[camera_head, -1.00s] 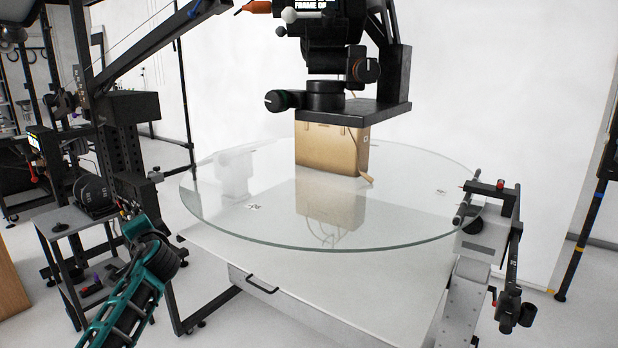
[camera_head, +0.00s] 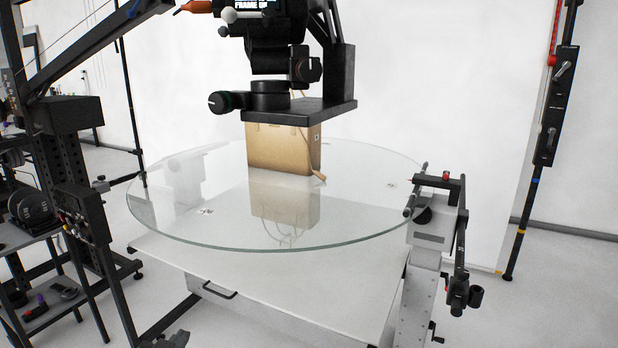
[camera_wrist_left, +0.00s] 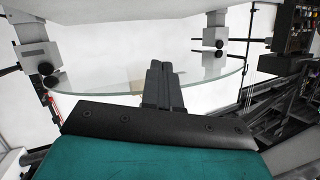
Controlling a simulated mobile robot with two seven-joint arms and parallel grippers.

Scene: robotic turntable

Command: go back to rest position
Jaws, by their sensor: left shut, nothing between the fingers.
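My left gripper (camera_wrist_left: 163,72) shows in the left wrist view with its two dark fingers together, shut and empty. In the head view only a small dark piece of the left gripper (camera_head: 174,340) shows at the bottom edge, in front of and below the turntable. The round glass turntable (camera_head: 350,215) stands in the middle of the head view. A tan bag (camera_head: 283,148) with a strap stands on the glass, under the camera rig, apart from my gripper. The glass edge (camera_wrist_left: 110,86) also crosses the left wrist view beyond the fingers. My right gripper is not in view.
A black camera rig (camera_head: 290,105) overhangs the turntable. A metal post with a clamp arm (camera_head: 437,210) stands at its right. A dark frame and a cart with tools (camera_head: 35,310) stand at the left. A black stand (camera_head: 548,110) is at the far right, with open floor near it.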

